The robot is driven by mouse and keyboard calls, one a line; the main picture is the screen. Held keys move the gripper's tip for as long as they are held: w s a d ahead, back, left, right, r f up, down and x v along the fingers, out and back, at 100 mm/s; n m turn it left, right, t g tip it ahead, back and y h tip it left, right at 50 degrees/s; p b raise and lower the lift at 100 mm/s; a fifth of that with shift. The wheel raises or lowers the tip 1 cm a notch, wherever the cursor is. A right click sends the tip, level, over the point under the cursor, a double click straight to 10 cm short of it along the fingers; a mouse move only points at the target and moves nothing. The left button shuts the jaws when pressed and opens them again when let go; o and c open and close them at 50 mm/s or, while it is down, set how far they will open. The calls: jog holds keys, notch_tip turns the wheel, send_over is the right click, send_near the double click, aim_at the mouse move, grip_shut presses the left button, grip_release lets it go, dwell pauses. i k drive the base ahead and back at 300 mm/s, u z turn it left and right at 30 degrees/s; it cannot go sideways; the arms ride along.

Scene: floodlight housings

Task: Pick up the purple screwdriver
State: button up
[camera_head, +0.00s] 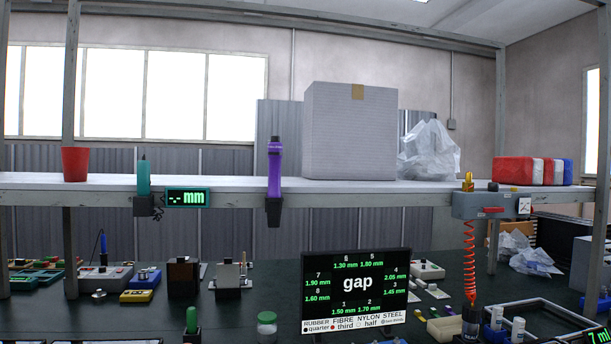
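The purple screwdriver (274,168) stands upright in a black holder (273,214) at the front edge of the white shelf (225,186), near the middle of the view. Its handle and dark upper end show above the holder, and its lower end is hidden inside. My gripper is not in view, so I see nothing of its fingers.
On the shelf are a red cup (75,164), a teal tool (143,178), a "-.- mm" display (187,197), a large white box (350,130) and a plastic bag (430,152). A "gap" screen (356,312) stands on the cluttered dark bench below. Metal posts frame the sides.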

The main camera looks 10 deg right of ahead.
aim_at(275, 149)
jog(key=z, duration=0.4)
jog(key=i, duration=1.5)
jog(key=u, duration=0.5)
jog(key=k, duration=0.95)
jog(key=i, duration=0.9)
jog(key=u, duration=0.05)
